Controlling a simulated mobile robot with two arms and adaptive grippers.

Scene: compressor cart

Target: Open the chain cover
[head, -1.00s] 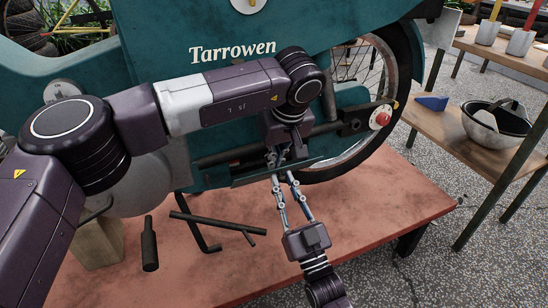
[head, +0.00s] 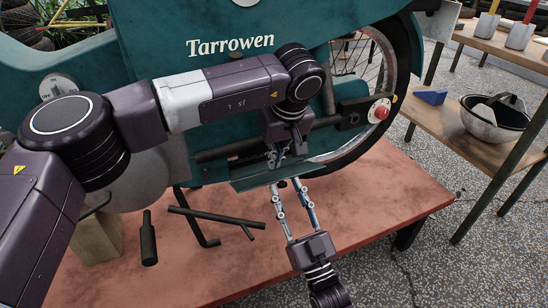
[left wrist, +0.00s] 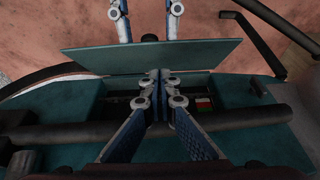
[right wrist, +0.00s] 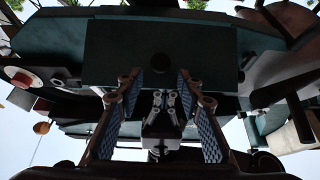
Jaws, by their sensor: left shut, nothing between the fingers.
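The chain cover (head: 285,172) is a flat teal flap low on the teal machine body. In the left wrist view the flap (left wrist: 150,55) stands swung out from the body, with a dark opening (left wrist: 205,92) behind it. My left gripper (head: 276,158) is shut and empty at that opening, behind the flap; its closed fingers (left wrist: 158,80) show in the left wrist view. My right gripper (head: 287,184) is open, in front of and below the flap. In the right wrist view its spread fingers (right wrist: 158,80) face the flap's outer side (right wrist: 120,45), where a dark round knob (right wrist: 161,62) shows.
A dark bar (left wrist: 230,117) runs across near the opening. A red button (head: 379,112) sits right of it. Black tools (head: 215,218) and a wooden block (head: 97,235) lie on the red table (head: 370,210). A spoked wheel (head: 375,70) stands behind.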

